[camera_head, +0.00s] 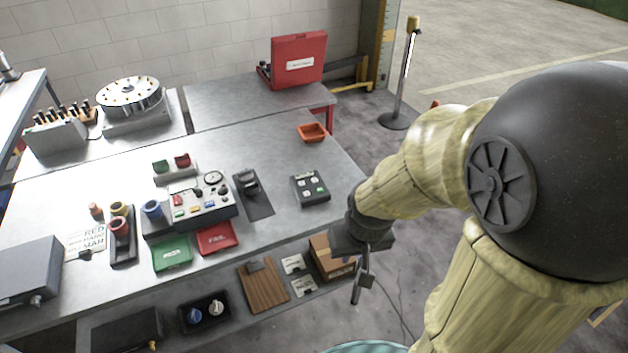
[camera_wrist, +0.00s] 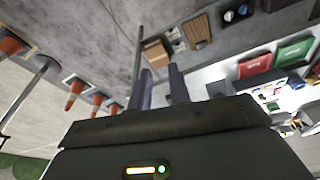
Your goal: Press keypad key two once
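The keypad (camera_head: 310,188) is a small dark box with several light keys and one green key, lying on the grey workbench (camera_head: 285,225) near its right end. The key labels are too small to read. My gripper (camera_head: 361,288) hangs beyond the bench's front right edge, apart from the keypad and pointing down. In the wrist view its two fingers (camera_wrist: 161,85) stand apart with a gap between them and nothing held. I cannot make out the keypad in the wrist view.
A control box (camera_head: 203,205) with dials and buttons, a green tray (camera_head: 172,252), a red tray (camera_head: 217,238) and a dark stand (camera_head: 252,190) sit left of the keypad. An orange bin (camera_head: 312,132) is behind it. A cardboard box (camera_head: 328,262) sits on the lower shelf.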

